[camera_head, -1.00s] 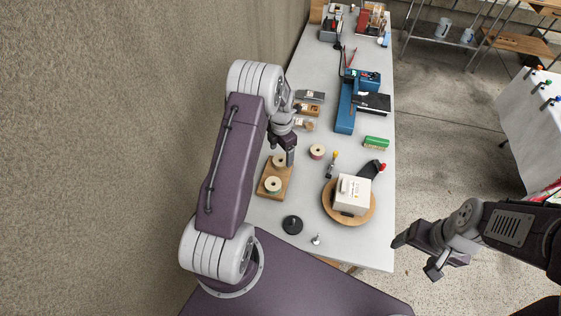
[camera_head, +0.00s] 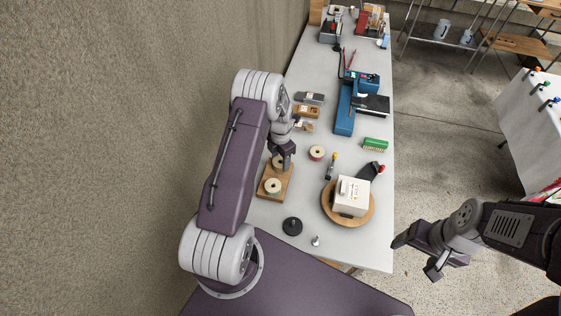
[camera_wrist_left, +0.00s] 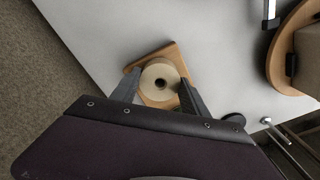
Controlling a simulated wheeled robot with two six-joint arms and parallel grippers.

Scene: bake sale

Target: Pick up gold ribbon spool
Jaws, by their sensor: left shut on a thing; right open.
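A wooden two-spool holder (camera_head: 264,193) stands on the worktable left of centre. My left gripper (camera_head: 283,163) reaches down over its far end. It is shut on a spool with a tan top and a dark hole, which I take for the gold ribbon spool (camera_wrist_left: 157,75); in the left wrist view it lies between the fingers, over the wooden board (camera_wrist_left: 174,53). In the head view that spool is partly hidden by the gripper. A second pale spool (camera_head: 273,186) sits at the near end of the board. My right gripper (camera_head: 418,256) is open and empty, off the table's right side.
A white box (camera_head: 351,195) rests on a round wooden turntable (camera_head: 349,219). A black round object (camera_head: 292,226) is nearer. A blue machine (camera_head: 345,117) and small boxes lie farther back. The wall is close on the left.

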